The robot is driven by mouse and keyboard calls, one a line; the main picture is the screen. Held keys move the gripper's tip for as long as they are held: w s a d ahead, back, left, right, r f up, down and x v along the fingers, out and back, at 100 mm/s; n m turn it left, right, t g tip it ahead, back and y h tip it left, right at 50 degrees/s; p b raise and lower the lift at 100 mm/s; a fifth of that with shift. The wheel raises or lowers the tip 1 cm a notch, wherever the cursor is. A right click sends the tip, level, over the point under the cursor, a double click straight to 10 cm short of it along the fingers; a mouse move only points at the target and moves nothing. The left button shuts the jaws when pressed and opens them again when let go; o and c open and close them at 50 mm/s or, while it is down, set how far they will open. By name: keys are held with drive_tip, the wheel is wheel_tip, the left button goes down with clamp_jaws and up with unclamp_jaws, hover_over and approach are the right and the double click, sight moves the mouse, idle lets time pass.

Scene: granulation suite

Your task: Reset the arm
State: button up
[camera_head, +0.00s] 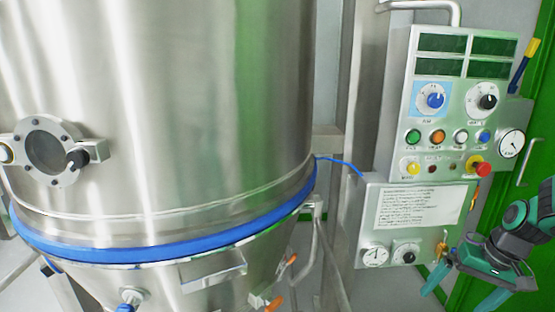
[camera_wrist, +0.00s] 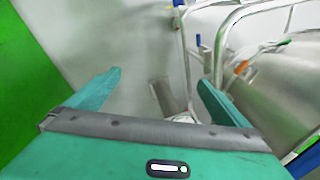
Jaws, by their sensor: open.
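My gripper (camera_head: 462,288) is at the lower right of the head view, in front of and just right of the lower control box. Its green fingers are apart and hold nothing. In the wrist view the two fingers of my gripper (camera_wrist: 158,88) are spread wide, with only pale floor or wall, a grey post and pipes beyond them. My arm comes in from the right edge of the head view.
A large steel vessel (camera_head: 160,110) with a blue band (camera_head: 160,252) fills the left. A control panel (camera_head: 455,110) with knobs and buttons stands above a lower box (camera_head: 385,245) with a label and gauge. Orange-handled pipes (camera_wrist: 240,68) are near the right finger.

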drive_tip(key=s+a+r+m+g+h, duration=0.1)
drive_tip(key=s+r, duration=0.4)
drive_tip(key=s, duration=0.4)
drive_tip(key=s+a+r+m+g+h, duration=0.1)
drive_tip(key=s+r, duration=0.4)
drive_tip(key=s, duration=0.4)
drive_tip(key=shift+s+a, duration=0.2)
drive_tip(key=shift+a, duration=0.05)
drive_tip(key=shift+w+f, duration=0.3)
drive_tip(key=shift+w, duration=0.35)
idle(1.1)
